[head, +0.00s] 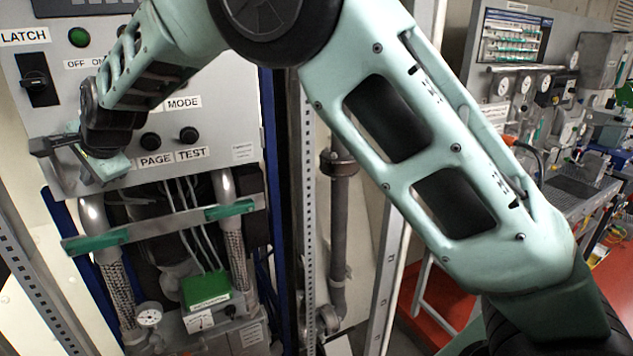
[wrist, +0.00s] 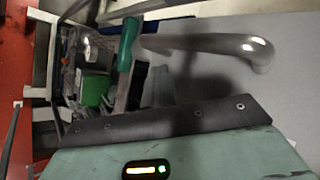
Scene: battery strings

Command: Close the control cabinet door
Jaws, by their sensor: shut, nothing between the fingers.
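The control cabinet (head: 225,110) stands at the left in the head view. Its grey upper panel bears a LATCH switch (head: 38,80), a green button (head: 79,37) and PAGE and TEST knobs. Below it the front is open, showing hoses and a green box (head: 206,289). I cannot tell for sure which part is the door; a pale panel with a perforated metal edge (head: 309,200) stands to the right. My gripper (head: 45,147) is shut and empty, in front of the upper panel's lower left corner. I cannot tell whether it touches anything.
A metal crossbar with green grips (head: 160,226) spans the cabinet's lower opening. A workbench with gauges (head: 560,180) stands at the right, over red floor (head: 430,310). My arm hides the middle.

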